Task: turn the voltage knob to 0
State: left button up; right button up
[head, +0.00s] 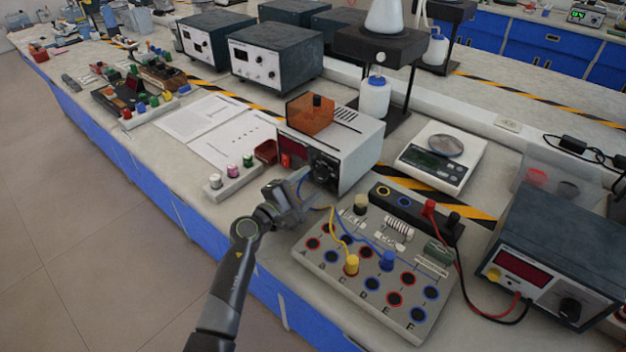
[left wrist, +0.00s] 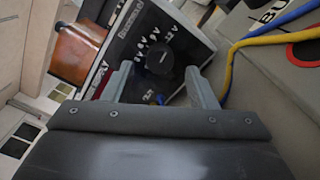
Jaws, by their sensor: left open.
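A white power supply (head: 362,150) stands at the middle of the bench, with a dark front panel (left wrist: 135,35) facing my left gripper. Its round black voltage knob (head: 326,167) is on that panel and also shows in the left wrist view (left wrist: 160,58), with white voltage marks around it. The knob's exact pointer setting is too small to read. My left gripper (head: 297,190) is open in front of the panel. In the left wrist view its two fingers (left wrist: 158,78) stand apart, one each side of the knob's line, with a gap before the knob. My right gripper is not in view.
A grey socket board (head: 375,270) with yellow and blue leads lies just right of my left gripper. A strip with coloured posts (head: 232,180) is on its left. Another power supply (head: 555,250) stands at the right, and a scale (head: 440,160) behind.

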pick_arm(q)
jog(key=shift+x, duration=1.2)
jog(key=c, duration=1)
